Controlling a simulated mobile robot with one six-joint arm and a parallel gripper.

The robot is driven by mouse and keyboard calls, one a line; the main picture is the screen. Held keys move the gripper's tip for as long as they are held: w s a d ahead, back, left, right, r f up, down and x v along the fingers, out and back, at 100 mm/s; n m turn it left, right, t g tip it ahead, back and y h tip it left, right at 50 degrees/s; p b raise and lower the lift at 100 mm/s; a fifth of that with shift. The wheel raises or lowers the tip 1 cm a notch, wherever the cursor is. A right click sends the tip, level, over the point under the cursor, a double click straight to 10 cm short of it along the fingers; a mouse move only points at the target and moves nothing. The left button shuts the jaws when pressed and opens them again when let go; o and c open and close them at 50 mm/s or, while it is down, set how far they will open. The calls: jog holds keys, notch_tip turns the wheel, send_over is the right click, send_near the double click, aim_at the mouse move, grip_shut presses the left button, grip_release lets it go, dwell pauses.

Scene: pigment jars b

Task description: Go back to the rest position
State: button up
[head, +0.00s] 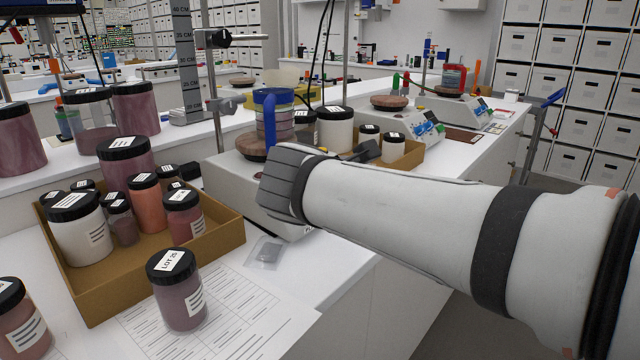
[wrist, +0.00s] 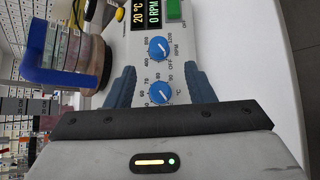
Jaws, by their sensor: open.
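My gripper (wrist: 163,75) is open in the wrist view, with its two blue-grey fingers apart and nothing between them. It is over the front panel of a hotplate stirrer (wrist: 182,70), whose knobs show past the fingers. In the head view my pale arm reaches in from the right, and its wrist hides most of the gripper. Part of the stirrer (head: 222,182) shows left of the wrist. A pinkish jar with a black lid (head: 180,300) stands upright on the printed sheet (head: 232,310), apart from my arm.
A cardboard tray (head: 150,275) holds several black-lidded jars at left. A stack of dishes in a blue holder (head: 272,118) stands on the stirrer, close behind my wrist. A second tray (head: 409,160) with jars lies behind my arm. A clear packet (head: 266,250) lies on the bench.

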dwell(0.3)
jog(key=s+d+m+g+h+p, duration=0.1)
jog(key=s+d+m+g+p, duration=0.35)
jog(key=d+m+p, duration=0.35)
jog(key=s+d+m+g+h+p, duration=0.1)
jog(key=s+d+m+g+p, duration=0.2)
jog(key=s+d+m+p, duration=0.45)
jog(key=s+d+m+g+y+p, duration=0.2)
jog(key=s+m+p, duration=0.3)
jog(key=m, duration=0.4)
jog(key=shift+s+d+y+p, duration=0.2)
jog(key=shift+d+y+p, duration=0.1)
jog(key=shift+d+p, duration=0.15)
